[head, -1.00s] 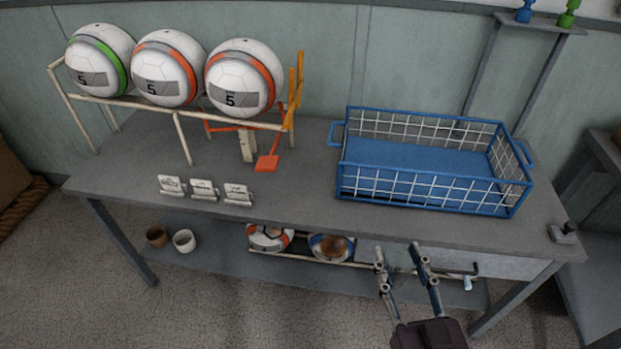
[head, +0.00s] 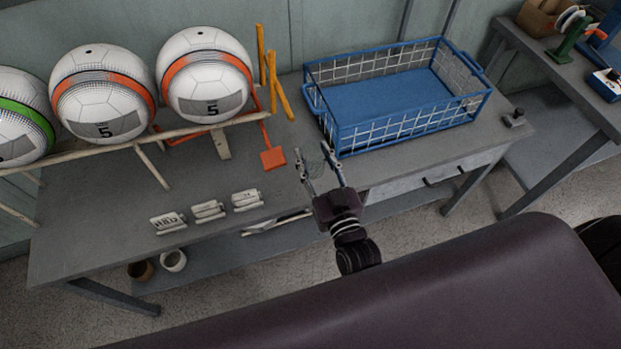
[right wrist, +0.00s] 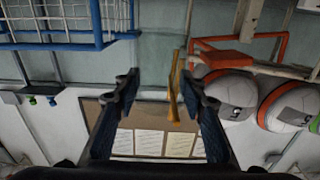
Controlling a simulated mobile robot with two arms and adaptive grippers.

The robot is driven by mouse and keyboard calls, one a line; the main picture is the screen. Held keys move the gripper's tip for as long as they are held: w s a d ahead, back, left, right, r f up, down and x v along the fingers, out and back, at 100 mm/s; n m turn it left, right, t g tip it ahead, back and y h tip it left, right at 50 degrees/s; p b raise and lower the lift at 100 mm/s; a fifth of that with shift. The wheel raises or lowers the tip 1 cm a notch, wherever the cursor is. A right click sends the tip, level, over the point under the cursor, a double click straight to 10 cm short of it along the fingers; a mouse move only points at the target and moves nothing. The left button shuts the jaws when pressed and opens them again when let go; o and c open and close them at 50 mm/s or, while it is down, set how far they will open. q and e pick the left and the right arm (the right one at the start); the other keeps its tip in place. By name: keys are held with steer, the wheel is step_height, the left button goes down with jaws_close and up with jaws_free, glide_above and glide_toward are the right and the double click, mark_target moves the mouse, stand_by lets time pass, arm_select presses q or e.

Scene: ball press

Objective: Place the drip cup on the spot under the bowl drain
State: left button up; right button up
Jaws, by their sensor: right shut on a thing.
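My right gripper (head: 313,160) is over the table's front part, between the orange flap and the blue basket. Its fingers stand apart, gripping something faint and see-through that I cannot make out; in the right wrist view the gap between the fingertips (right wrist: 160,88) looks clear. I cannot tell whether this is the drip cup. A brown cup (head: 141,270) and a white cup (head: 173,260) stand on the lower shelf, partly under the table edge. No bowl drain or marked spot can be made out. My left gripper is not in view.
Balls rest on a cream rack (head: 150,165) at the left, with an orange flap (head: 272,158) at its end. A blue wire basket (head: 400,130) stands at the right of the table. Three small label stands (head: 208,211) line the front edge. Bare tabletop (head: 95,200) lies left.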

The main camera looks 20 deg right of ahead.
mark_target(312, 177)
steer(key=shift+w, duration=0.45)
steer(key=shift+f, duration=0.35)
step_height(312, 177, down, 6)
steer(key=b, duration=0.6)
steer(key=shift+b, duration=0.35)
step_height(312, 177, down, 4)
steer(key=b, duration=0.3)
steer(key=shift+r+b, duration=0.2)
steer(key=shift+b, duration=0.2)
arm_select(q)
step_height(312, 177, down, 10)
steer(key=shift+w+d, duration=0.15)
arm_select(e)
steer(key=shift+r, duration=0.1)
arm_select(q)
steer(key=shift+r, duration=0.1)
